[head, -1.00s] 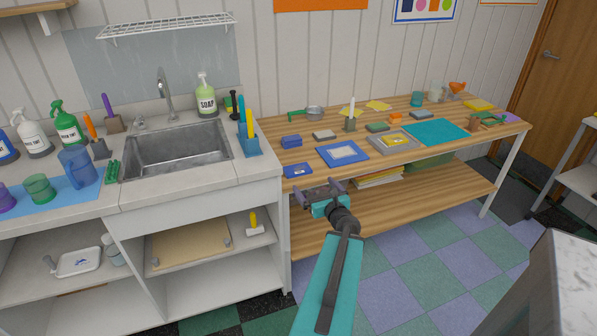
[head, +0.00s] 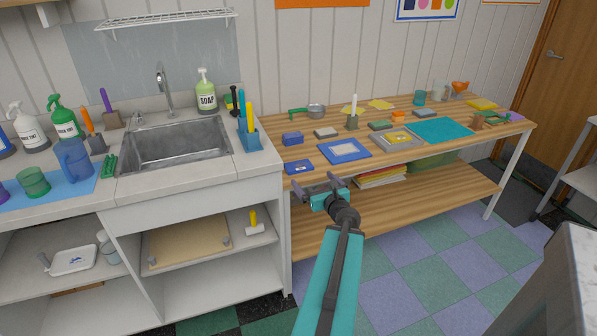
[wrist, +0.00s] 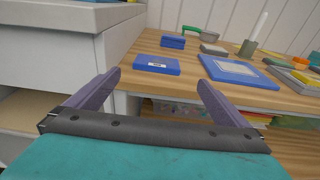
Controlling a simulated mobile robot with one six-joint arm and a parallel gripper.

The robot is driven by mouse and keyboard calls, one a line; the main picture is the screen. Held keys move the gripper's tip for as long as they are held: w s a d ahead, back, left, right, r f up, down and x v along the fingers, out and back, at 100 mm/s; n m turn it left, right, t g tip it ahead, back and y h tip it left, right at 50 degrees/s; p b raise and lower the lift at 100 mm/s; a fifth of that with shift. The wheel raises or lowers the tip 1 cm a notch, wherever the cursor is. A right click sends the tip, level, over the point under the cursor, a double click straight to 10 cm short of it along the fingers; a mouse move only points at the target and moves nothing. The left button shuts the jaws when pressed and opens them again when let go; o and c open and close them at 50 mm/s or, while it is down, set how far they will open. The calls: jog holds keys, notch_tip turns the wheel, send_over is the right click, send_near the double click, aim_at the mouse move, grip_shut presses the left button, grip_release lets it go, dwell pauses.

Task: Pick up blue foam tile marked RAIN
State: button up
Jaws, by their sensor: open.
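A small flat blue tile (head: 299,167) with a pale label lies near the front left edge of the wooden table, and it also shows in the wrist view (wrist: 157,65). Its lettering is too small to read. My gripper (head: 318,182) is open and empty, in front of the table edge and to the tile's lower right in the head view. In the wrist view the tile sits beyond the two purple fingers (wrist: 159,82), roughly centred between them and not touched.
A blue-framed panel (head: 344,151) lies right of the tile, and a blue block (head: 293,138) lies behind it. The sink counter (head: 205,175) stands close on the left. A lower shelf (head: 400,205) runs beneath the tabletop. Sponges, a teal mat (head: 440,131) and cups lie farther right.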

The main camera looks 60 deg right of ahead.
aim_at(299, 166)
jog(key=shift+w+d+f+b, duration=0.25)
jog(key=shift+w+b, duration=0.25)
jog(key=shift+b, duration=1.1)
jog(key=x, duration=0.5)
jog(key=shift+s+d+r+p, duration=0.1)
jog(key=shift+r+p, duration=0.1)
jog(key=shift+p, duration=0.1)
jog(key=shift+w+d+f, duration=0.1)
jog(key=shift+w+d, duration=0.1)
jog(key=shift+w, duration=0.15)
jog(key=shift+w, duration=0.1)
jog(key=shift+p+x, duration=0.3)
jog(key=shift+x, duration=2.2)
jog(key=shift+w+a, duration=0.1)
jog(key=c, duration=0.9)
